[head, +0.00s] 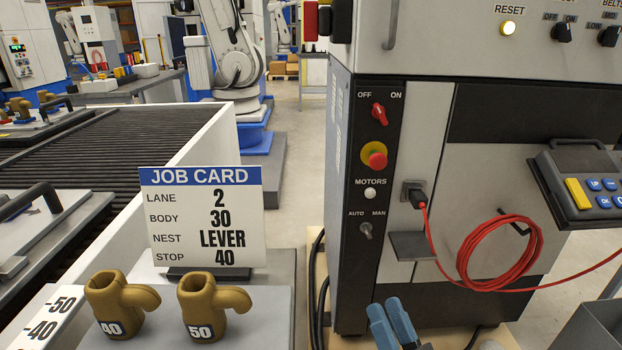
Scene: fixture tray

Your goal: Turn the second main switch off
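A red rotary switch (379,114) sits high on the dark front strip of the grey cabinet, under the labels OFF on the left and ON on the right. Its handle is tilted, but I cannot tell clearly which label it points to. A black knob (562,33) with OFF and ON labels sits on the upper panel at the right. No label here names a second main switch. My gripper (385,306) shows only as two blue fingers at the bottom edge, below and apart from the switches. Its fingers look close together; whether they touch is unclear.
A red emergency button (376,157), a white MOTORS button (370,193) and an AUTO/MAN toggle (366,230) sit below the red switch. A red coiled cable (500,255) hangs at right beside a keypad (585,185). A job card (204,215) and brown fittings stand left.

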